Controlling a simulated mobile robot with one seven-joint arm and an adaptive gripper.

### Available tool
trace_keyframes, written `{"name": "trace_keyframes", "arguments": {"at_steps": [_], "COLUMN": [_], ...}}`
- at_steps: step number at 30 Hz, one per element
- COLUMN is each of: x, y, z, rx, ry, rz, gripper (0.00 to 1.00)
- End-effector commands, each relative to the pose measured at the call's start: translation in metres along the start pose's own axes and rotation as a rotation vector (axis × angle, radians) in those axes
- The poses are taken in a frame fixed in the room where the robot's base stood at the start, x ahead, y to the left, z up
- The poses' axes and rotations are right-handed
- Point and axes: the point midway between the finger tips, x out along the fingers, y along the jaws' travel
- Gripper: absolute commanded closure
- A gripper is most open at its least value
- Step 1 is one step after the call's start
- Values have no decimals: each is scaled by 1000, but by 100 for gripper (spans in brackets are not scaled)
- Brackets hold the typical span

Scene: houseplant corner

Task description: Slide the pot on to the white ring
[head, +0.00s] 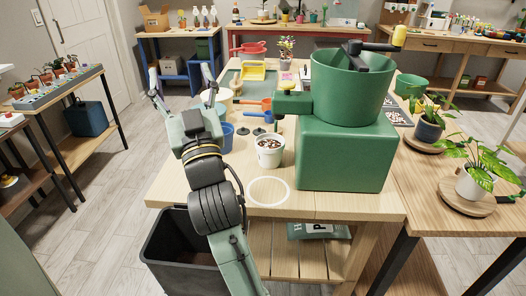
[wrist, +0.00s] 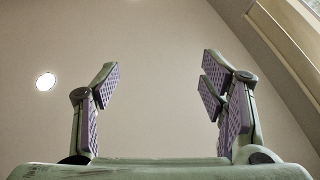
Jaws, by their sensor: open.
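A white pot (head: 268,158) filled with brown and pale bits stands upright on the wooden table. The white ring (head: 268,204) is a thin circle lying flat on the table just in front of the pot. A small gap of bare wood shows between them. My gripper (head: 180,80) is raised to the left of the pot and points upward, apart from it. In the wrist view my gripper (wrist: 160,80) is open, with nothing between its fingers. Only ceiling and wall show beyond it, so neither pot nor ring is visible there.
A large green machine (head: 345,155) with a hopper and crank stands right of the pot and ring; its green side part (head: 293,103) juts out above and behind the pot. A blue cup (head: 227,137) stands left of the pot. A dark bin (head: 180,245) is below the table's front left.

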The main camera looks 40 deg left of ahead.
Motion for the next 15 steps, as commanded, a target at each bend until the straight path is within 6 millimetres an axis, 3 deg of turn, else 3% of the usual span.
{"name": "trace_keyframes", "arguments": {"at_steps": [3,7,10,15], "x": [1,-30,-62,-100], "y": [49,96,123,146], "z": [84,162,202,235], "rx": [-8,-2,6,17], "ry": [-310,-606,-776,-940], "rz": [147,316,431,552], "gripper": [25,16,9,6]}}
